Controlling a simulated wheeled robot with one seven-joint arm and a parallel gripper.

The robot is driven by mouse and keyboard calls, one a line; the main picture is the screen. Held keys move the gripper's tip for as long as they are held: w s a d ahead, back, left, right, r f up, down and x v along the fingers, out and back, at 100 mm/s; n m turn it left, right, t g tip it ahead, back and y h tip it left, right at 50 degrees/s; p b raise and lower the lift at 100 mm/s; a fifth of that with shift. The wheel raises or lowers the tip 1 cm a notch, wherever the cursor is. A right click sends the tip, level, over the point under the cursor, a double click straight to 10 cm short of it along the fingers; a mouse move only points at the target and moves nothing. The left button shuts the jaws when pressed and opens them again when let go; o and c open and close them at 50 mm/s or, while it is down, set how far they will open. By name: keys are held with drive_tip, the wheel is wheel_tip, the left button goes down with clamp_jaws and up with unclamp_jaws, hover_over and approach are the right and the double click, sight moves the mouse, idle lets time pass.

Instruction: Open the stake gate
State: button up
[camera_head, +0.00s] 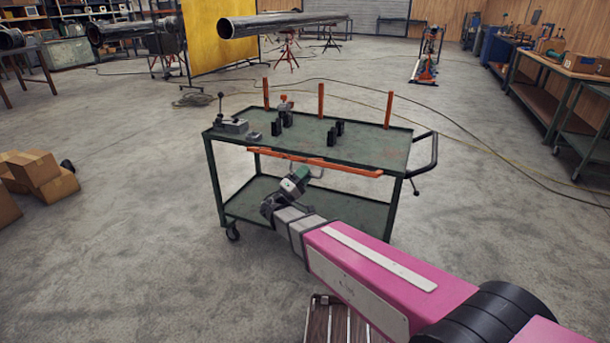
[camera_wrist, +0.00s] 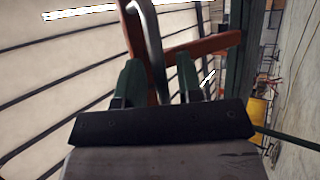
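The stake gate is a long orange bar (camera_head: 345,167) along the near side of the green cart, just below its top edge. A grey bent handle (camera_head: 322,171) hangs below the bar. My gripper (camera_head: 302,173) is at the handle, under the bar. In the wrist view, the two green fingers (camera_wrist: 158,82) stand apart, with the grey handle (camera_wrist: 152,40) between them. The orange bar (camera_wrist: 200,47) crosses just beyond the fingertips. Some space shows beside the handle; contact with either finger cannot be made out.
The cart's top (camera_head: 360,148) carries black blocks (camera_head: 334,134) and a grey lever device (camera_head: 232,125). Upright orange stakes (camera_head: 321,101) stand along its far edge. A black push handle (camera_head: 432,150) is at its right. Cardboard boxes (camera_head: 40,172) lie at left. The floor around the cart is open.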

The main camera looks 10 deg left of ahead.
drive_tip(key=v, duration=1.1)
drive_tip(key=shift+d, duration=0.1)
clamp_jaws()
drive_tip(key=w+a+f+n+t+y, duration=0.2)
drive_tip(key=a+f+n+t+y, duration=0.35)
drive_tip(key=n, duration=0.75)
drive_tip(key=w+a+f+n+t+y, duration=0.2)
drive_tip(key=a+f+n+t+y, duration=0.15)
drive_tip(key=a+f+n, duration=0.7)
drive_tip(key=w+d+r+n, duration=0.1)
drive_tip(key=w+d+r, duration=0.1)
drive_tip(key=r, duration=0.5)
drive_tip(key=w+d+r+n, duration=0.2)
drive_tip(key=w+r, duration=0.2)
drive_tip(key=r, duration=0.4)
drive_tip(key=shift+w, duration=0.2)
